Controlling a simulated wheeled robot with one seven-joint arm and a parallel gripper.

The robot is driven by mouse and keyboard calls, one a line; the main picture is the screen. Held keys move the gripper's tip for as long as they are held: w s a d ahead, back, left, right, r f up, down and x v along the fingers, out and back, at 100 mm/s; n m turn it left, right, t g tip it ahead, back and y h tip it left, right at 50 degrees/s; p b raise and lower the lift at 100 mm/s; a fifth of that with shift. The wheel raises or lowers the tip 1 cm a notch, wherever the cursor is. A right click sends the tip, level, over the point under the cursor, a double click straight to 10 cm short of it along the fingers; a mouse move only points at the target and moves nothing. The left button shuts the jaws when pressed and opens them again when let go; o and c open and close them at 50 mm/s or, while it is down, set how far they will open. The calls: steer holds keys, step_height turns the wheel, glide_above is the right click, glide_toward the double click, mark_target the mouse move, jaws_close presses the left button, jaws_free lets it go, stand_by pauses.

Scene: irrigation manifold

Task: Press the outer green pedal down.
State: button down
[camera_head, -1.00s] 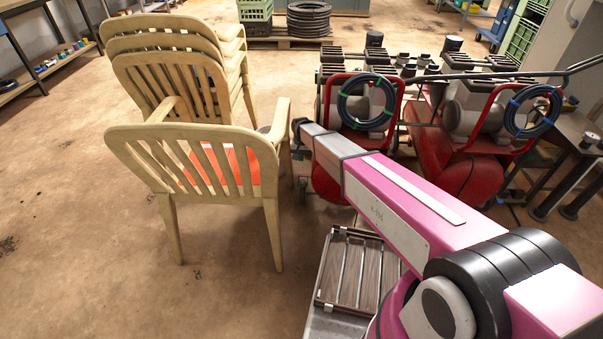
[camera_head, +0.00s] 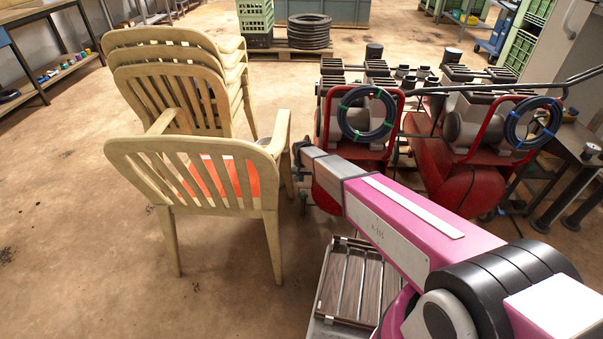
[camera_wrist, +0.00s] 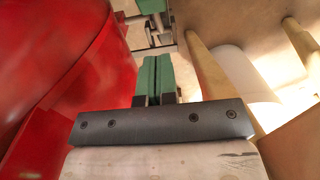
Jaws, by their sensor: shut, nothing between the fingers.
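In the wrist view, my gripper (camera_wrist: 158,80) shows two green-faced fingers side by side, closed with nothing between them. Ahead of the fingertips, at the top edge, is a small dark green piece (camera_wrist: 178,14) next to grey metal parts. It may be a pedal, but I cannot tell whether it is the outer one. My fingertips look apart from it. In the head view my gripper is hidden beyond the end of my arm, between the front chair and the red machine. No green pedal can be made out there.
A curved red surface (camera_wrist: 75,70) lies close on the left of my fingers. Cream chairs (camera_head: 190,160), stacked, stand left of my arm. Two red-framed machines with coiled hoses (camera_head: 367,114) stand behind and to the right. Open floor (camera_head: 90,250) lies at the left.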

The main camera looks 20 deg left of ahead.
mark_target(301, 197)
step_height(301, 197, down, 3)
steer(key=shift+f, duration=0.2)
steer(key=shift+s+d+f, duration=0.15)
steer(key=shift+s+f, duration=0.65)
steer(key=shift+f, duration=0.05)
steer(key=shift+s+d+f, duration=0.1)
steer(key=shift+s+f, duration=0.3)
steer(key=shift+f, duration=0.15)
steer(key=shift+s+d+f+t, duration=0.1)
steer(key=shift+s+f+t, duration=0.3)
steer(key=shift+s+t, duration=0.15)
steer(key=shift+s+d+f+t, duration=0.1)
steer(key=shift+s+f+t, duration=0.25)
steer(key=shift+s+t, duration=0.2)
steer(key=shift+s+d+f+t+y, duration=0.15)
steer(key=shift+s+f+t, duration=0.3)
steer(key=shift+f, duration=0.35)
steer(key=shift+s+f+t+y, duration=0.2)
steer(key=shift+s+f+t, duration=0.15)
steer(key=shift+f, duration=0.5)
steer(key=shift+s+d+f+t+y, duration=0.15)
steer(key=shift+s+f+t, duration=0.3)
steer(key=shift+f, duration=0.35)
